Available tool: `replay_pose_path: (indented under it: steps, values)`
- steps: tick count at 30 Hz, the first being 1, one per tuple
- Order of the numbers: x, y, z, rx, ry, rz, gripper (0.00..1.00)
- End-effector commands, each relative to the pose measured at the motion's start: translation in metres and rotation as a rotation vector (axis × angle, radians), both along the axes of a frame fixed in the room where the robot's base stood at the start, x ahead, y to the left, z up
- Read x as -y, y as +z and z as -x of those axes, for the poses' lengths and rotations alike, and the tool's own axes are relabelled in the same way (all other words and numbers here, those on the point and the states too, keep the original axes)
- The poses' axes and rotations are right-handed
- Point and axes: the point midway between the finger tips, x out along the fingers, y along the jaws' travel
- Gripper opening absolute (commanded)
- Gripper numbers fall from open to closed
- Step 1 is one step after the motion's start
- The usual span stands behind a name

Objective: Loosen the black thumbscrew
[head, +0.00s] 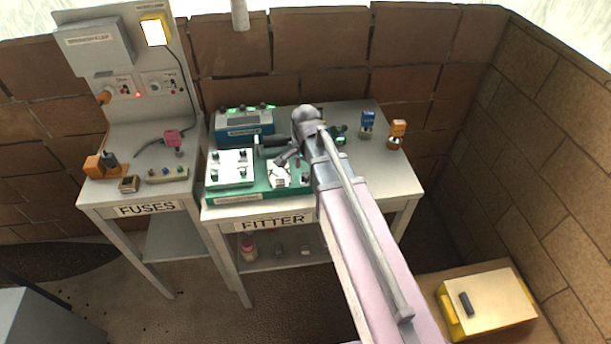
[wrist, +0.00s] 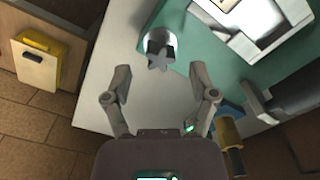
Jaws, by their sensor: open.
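The black thumbscrew (wrist: 158,52) shows in the wrist view as a dark grey, star-shaped knob on a pale round base. It sits at the edge of the green board (wrist: 185,15), beside a white fixture (wrist: 262,25). My gripper (wrist: 160,97) is open and empty. The thumbscrew lies beyond the fingertips, roughly midway between them, and neither finger touches it. In the head view, the green board (head: 240,198) is on the FITTER table (head: 345,193), and my arm covers part of its right side.
A blue box (head: 243,129) with green lights stands behind the board. Blue-topped (head: 367,122) and orange-topped (head: 397,134) items stand at the back right. The FUSES table (head: 190,198) is to the left. A yellow case (head: 487,303) lies low at the right.

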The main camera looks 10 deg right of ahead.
Motion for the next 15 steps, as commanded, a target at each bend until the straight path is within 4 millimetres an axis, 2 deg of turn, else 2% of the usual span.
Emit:
replay_pose_path:
  steps: [15]
  values:
    - [0.000,-0.020,0.000,0.000,0.000,0.000,0.74]
